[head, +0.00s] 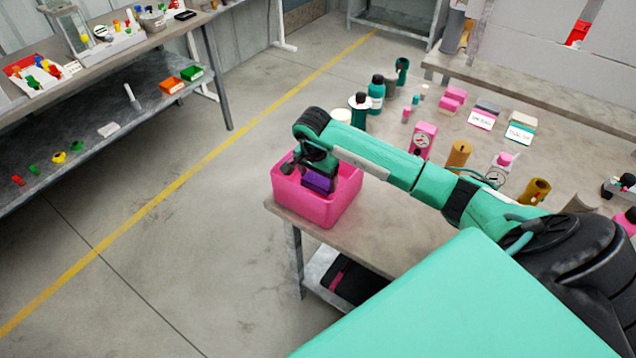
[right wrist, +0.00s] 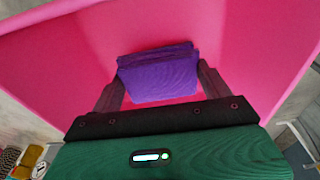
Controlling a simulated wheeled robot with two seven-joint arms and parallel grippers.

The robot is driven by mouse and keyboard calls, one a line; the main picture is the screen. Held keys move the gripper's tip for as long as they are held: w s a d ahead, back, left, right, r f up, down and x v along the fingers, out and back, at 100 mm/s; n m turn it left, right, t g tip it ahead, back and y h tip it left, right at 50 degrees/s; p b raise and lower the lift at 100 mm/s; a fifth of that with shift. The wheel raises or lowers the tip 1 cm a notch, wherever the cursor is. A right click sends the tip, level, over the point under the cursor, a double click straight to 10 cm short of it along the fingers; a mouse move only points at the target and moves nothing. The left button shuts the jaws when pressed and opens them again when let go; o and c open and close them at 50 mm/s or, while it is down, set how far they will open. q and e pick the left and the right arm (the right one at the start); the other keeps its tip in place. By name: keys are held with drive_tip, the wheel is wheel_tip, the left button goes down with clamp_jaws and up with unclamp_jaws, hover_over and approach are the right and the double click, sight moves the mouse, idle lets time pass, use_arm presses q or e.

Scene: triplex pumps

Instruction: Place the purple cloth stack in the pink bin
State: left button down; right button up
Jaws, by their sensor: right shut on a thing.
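The pink bin (head: 330,211) stands at the near left corner of the workbench in the head view. Its pink inner walls (right wrist: 60,60) fill most of the right wrist view. The purple cloth stack (head: 317,181) is inside the bin's opening. My right gripper (head: 322,180) reaches down into the bin, shut on the purple cloth stack. In the right wrist view the stack (right wrist: 158,75) sits between the two dark fingers (right wrist: 160,88). I cannot tell whether the stack touches the bin floor. My left gripper is not in view.
The workbench (head: 400,225) holds teal bottles (head: 376,93), a pink gauge block (head: 422,140), an orange cylinder (head: 459,153) and labelled cloth stacks (head: 520,130) beyond my right arm. Another table (head: 130,110) stands at the left across open floor with a yellow line.

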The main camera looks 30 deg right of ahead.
sight(318, 180)
wheel_tip(318, 180, down, 3)
drive_tip(key=shift+r, duration=0.2)
drive_tip(key=shift+f, duration=0.3)
drive_tip(key=o, duration=1)
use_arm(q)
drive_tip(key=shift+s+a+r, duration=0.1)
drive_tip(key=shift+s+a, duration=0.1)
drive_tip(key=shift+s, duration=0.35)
